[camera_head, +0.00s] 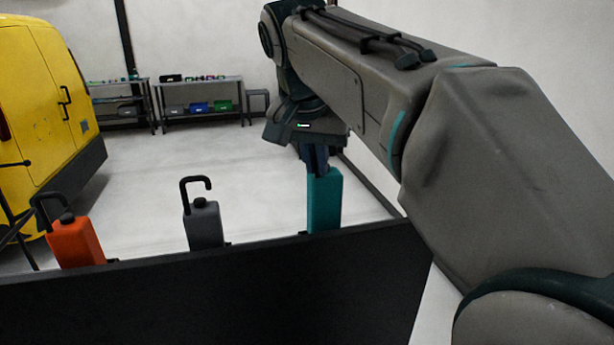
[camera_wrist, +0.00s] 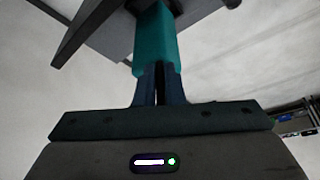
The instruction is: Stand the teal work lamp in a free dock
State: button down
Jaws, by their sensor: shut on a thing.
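The teal work lamp (camera_head: 324,205) stands roughly upright behind the dark panel at the right in the head view. The panel hides its lower end, so I cannot tell whether it is seated in a dock. My gripper (camera_head: 318,170) is above it, pointing down, and shut on its top. In the wrist view the teal lamp (camera_wrist: 155,40) extends away from the closed fingers of my gripper (camera_wrist: 157,85). An orange lamp (camera_head: 76,242) with a black hook and a grey lamp (camera_head: 204,224) with a black hook stand to the left, their bottoms partly hidden.
The dark panel (camera_head: 200,300) runs across the front. A yellow van (camera_head: 40,110) stands at the left. Shelves (camera_head: 200,85) with small boxes are at the back wall. The pale floor (camera_head: 200,150) between is clear.

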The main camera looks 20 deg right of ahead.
aim_at(316, 181)
jog(key=shift+f, duration=1.65)
jog(key=shift+f, duration=0.15)
jog(key=c, duration=1.5)
grip_release()
jog(key=shift+c, duration=0.2)
jog(key=shift+r, duration=0.2)
jog(key=v, duration=1.2)
